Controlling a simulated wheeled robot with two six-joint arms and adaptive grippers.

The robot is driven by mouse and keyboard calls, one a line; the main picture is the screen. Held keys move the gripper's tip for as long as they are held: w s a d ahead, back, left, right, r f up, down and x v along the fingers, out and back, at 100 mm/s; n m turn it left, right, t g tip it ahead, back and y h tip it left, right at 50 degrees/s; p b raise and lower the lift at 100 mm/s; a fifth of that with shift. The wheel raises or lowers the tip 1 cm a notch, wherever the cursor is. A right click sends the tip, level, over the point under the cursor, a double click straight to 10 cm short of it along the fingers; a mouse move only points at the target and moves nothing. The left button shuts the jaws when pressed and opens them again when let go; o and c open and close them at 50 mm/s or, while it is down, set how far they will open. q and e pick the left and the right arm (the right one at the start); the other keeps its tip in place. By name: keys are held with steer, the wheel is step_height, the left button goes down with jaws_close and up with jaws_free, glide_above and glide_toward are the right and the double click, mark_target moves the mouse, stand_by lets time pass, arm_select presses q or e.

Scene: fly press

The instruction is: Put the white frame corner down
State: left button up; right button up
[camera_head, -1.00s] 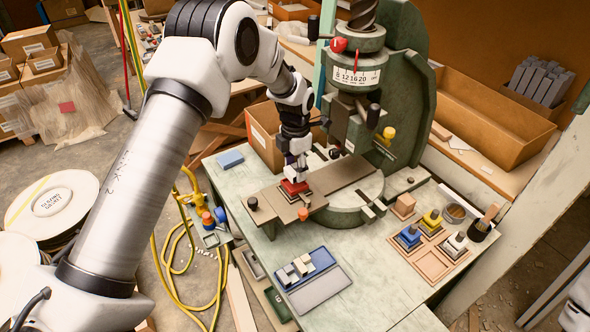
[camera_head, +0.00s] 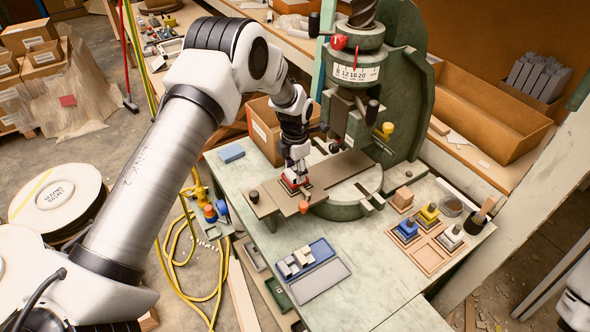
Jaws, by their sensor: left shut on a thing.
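My left gripper (camera_head: 295,174) reaches down to the red-topped block (camera_head: 289,185) on the brown plate of the fly press. It is shut on a small pale piece, taken to be the white frame corner, mostly hidden by the fingers. I cannot tell whether that piece touches the red block. Several pale pieces (camera_head: 299,262) lie in the blue tray (camera_head: 322,250) at the table's front. My right gripper is not in view.
The green fly press (camera_head: 408,100) stands behind the plate. An orange knob (camera_head: 304,207) and a black knob (camera_head: 254,196) flank the red block. A wooden rack (camera_head: 424,257) with blue, yellow and white-topped blocks stands at right. The table between tray and rack is clear.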

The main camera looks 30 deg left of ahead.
arm_select(q)
steer(key=o, duration=1.2)
steer(key=shift+s+f, duration=0.4)
steer(key=shift+f, duration=0.2)
steer(key=shift+c, duration=0.2)
steer(key=shift+w+f, duration=0.2)
steer(key=shift+w, duration=0.25)
steer(key=shift+r, duration=0.15)
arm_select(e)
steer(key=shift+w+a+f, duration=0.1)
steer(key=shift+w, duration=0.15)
arm_select(q)
steer(key=shift+s+r, duration=0.1)
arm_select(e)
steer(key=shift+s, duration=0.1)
arm_select(q)
steer(key=shift+r, duration=0.2)
step_height(320, 180, up, 13)
steer(key=b, duration=0.3)
steer(key=shift+b, duration=0.3)
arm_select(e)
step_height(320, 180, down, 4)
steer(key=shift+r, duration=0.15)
arm_select(q)
steer(key=shift+f, duration=0.15)
